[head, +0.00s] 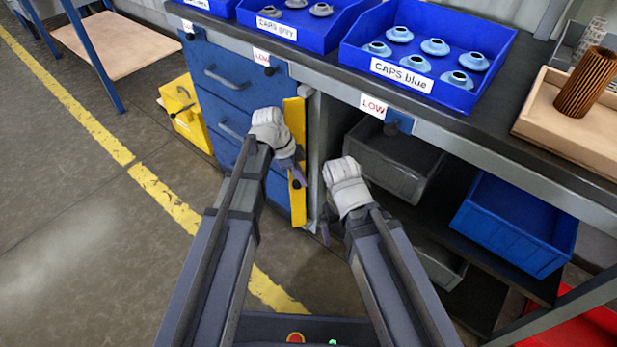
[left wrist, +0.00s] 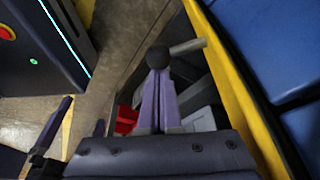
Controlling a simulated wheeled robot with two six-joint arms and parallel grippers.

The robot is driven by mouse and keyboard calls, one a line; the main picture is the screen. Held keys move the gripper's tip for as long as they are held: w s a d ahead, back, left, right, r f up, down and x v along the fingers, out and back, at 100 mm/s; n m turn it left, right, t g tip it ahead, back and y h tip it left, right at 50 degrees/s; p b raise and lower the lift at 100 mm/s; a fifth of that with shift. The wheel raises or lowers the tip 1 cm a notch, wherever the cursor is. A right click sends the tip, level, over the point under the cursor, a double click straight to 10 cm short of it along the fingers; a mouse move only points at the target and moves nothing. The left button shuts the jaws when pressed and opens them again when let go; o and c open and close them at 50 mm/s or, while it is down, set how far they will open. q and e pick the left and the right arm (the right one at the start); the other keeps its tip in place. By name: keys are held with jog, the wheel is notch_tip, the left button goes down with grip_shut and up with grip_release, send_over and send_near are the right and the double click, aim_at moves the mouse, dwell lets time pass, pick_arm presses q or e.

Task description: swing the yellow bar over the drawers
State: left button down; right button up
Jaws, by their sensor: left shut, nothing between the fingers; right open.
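The yellow bar (head: 298,212) stands upright along the right edge of the blue drawers (head: 221,90) in the head view. The drawer fronts beside it are uncovered and look shut. In the left wrist view the yellow bar (left wrist: 232,85) runs down the right side, with a short grey rod ending in a black knob (left wrist: 158,57). My left gripper (head: 300,180) is by the bar. Its fingers (left wrist: 158,78) are shut and empty, their tips at the knob; I cannot tell whether they touch it. My right gripper (head: 325,232) is open, low and to the right of the bar.
The bench above holds blue trays of caps (head: 428,85) and a wooden tray (head: 563,120) with a brown filter cartridge (head: 586,82). Grey bins (head: 385,172) and a blue bin (head: 515,225) fill the shelves at right. A yellow box (head: 187,110) stands left of the drawers. The left floor is clear.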

aim_at(291, 175)
pick_arm(q)
jog(key=a+m, duration=0.1)
jog(key=m+g, duration=0.1)
jog(key=shift+w+a+m, duration=0.25)
jog(key=shift+a+m, duration=0.15)
jog(key=shift+a, duration=0.3)
jog(key=shift+w+a, duration=0.5)
jog(key=shift+a, duration=0.25)
jog(key=shift+w+a, duration=0.5)
jog(key=shift+a, duration=0.25)
jog(key=shift+w+a, duration=0.1)
